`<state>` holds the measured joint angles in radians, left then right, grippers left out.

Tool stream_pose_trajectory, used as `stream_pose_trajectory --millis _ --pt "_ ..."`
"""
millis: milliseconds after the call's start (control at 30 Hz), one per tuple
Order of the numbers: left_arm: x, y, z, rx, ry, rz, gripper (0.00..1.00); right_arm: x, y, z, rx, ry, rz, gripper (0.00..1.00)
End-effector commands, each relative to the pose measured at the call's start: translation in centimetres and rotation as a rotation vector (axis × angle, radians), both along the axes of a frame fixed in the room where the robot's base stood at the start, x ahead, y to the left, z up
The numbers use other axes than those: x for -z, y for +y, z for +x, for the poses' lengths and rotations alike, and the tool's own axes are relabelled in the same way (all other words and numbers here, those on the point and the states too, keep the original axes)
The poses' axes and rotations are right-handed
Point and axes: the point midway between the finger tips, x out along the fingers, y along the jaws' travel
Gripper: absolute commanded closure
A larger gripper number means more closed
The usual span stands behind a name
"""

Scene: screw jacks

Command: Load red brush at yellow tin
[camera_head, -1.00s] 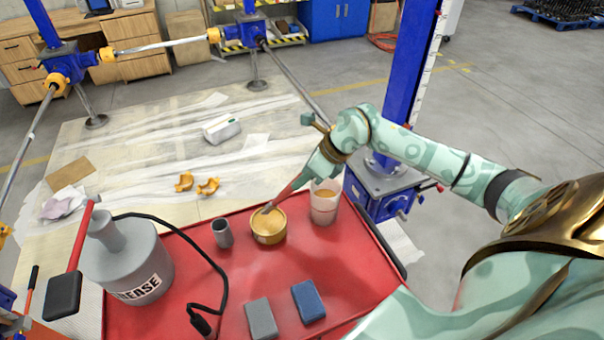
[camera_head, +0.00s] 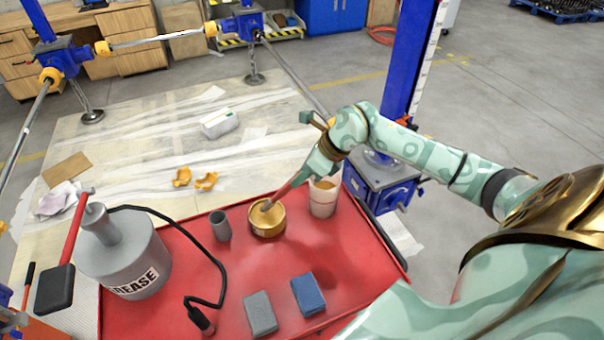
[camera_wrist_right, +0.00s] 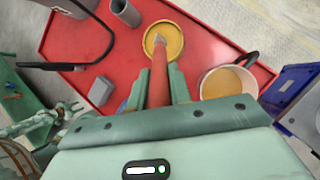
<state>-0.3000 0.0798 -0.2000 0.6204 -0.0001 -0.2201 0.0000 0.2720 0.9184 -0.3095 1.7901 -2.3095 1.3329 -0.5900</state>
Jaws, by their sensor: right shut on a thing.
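The yellow tin (camera_head: 268,220) stands open on the red tray, and its yellow content also shows in the right wrist view (camera_wrist_right: 170,36). My right gripper (camera_head: 318,165) is shut on the red brush (camera_head: 290,186), above and to the right of the tin. The brush slants down to the left, with its grey tip at the tin's opening; in the right wrist view the handle (camera_wrist_right: 159,75) runs up from between the fingers to the tin. Whether the bristles touch the content is hard to tell. My left gripper is not in view.
On the red tray (camera_head: 255,270) a white bucket (camera_head: 323,198) stands right of the tin and a grey cup (camera_head: 220,226) left. A grease can (camera_head: 125,255) with a black hose, a grey block (camera_head: 260,314) and a blue block (camera_head: 308,294) are nearby. A blue jack (camera_head: 378,185) stands behind.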

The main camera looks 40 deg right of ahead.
Motion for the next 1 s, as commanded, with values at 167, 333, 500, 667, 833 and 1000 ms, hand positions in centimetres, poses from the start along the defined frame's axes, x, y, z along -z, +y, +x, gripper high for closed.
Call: stream_pose_trajectory --millis 167,333,500,667,833,1000 --pt "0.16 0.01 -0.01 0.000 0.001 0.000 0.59 0.23 -0.01 0.00 0.000 0.000 0.000 1.00" --pt "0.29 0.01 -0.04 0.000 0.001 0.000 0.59 0.45 0.00 0.01 0.000 0.000 0.000 1.00" --pt "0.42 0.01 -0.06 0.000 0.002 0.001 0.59 0.64 -0.01 0.01 0.000 0.000 0.000 1.00" --pt "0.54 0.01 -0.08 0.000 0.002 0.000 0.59 0.84 -0.02 0.01 0.000 0.000 0.000 1.00" --pt "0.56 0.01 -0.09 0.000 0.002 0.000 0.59 0.89 -0.01 0.00 0.000 0.000 0.000 1.00" --pt "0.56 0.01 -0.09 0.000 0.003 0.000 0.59 0.90 -0.01 0.00 0.000 0.000 0.000 1.00"
